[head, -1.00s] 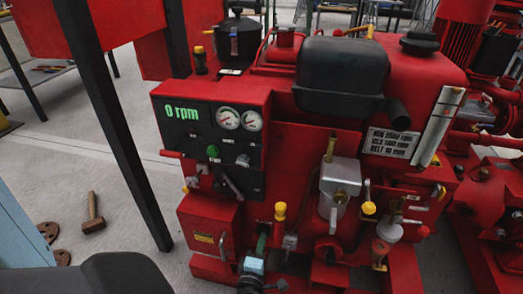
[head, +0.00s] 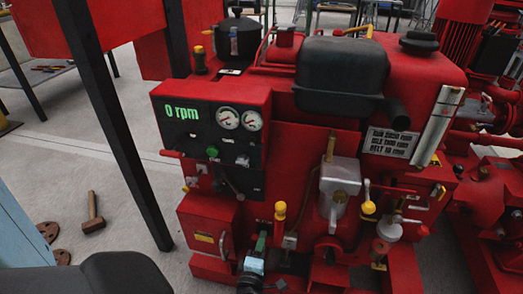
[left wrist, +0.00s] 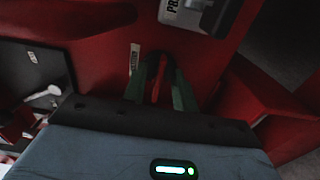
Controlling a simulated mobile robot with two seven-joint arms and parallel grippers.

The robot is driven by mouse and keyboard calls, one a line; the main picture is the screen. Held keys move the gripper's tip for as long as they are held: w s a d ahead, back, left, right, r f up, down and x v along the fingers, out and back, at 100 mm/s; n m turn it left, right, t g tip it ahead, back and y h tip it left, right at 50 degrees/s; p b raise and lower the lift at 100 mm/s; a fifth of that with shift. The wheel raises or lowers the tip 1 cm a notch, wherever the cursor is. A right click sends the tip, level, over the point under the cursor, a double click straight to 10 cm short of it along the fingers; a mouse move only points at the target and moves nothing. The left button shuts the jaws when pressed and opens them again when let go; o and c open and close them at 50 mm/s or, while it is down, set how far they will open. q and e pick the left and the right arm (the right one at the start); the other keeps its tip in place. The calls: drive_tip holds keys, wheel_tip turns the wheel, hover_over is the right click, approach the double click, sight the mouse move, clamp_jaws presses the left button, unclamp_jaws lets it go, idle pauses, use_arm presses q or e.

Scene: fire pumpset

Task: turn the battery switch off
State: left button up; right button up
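The red pump engine (head: 330,185) fills the middle of the head view. My left gripper (head: 262,240), with green fingers and a blue-grey body, is low at its front, right of a red box with a warning label (head: 203,237). In the left wrist view the two green fingers (left wrist: 160,75) stand apart, with a narrow red strip between them. I cannot tell whether that strip is a switch handle or the red surface behind. I cannot single out the battery switch for sure; the fingers may hide it. My right gripper is not in view.
The control panel (head: 210,140) reads 0 rpm and carries gauges and a green knob. A yellow-topped post (head: 280,211) and a small grey fitting (head: 290,240) stand close right of my left gripper. A hammer (head: 93,212) lies on the floor at left.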

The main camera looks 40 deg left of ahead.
use_arm(q)
drive_tip(key=p+v, duration=0.1)
drive_tip(key=v, duration=0.7)
drive_tip(key=shift+p, duration=0.35)
drive_tip(key=shift+a, duration=0.1)
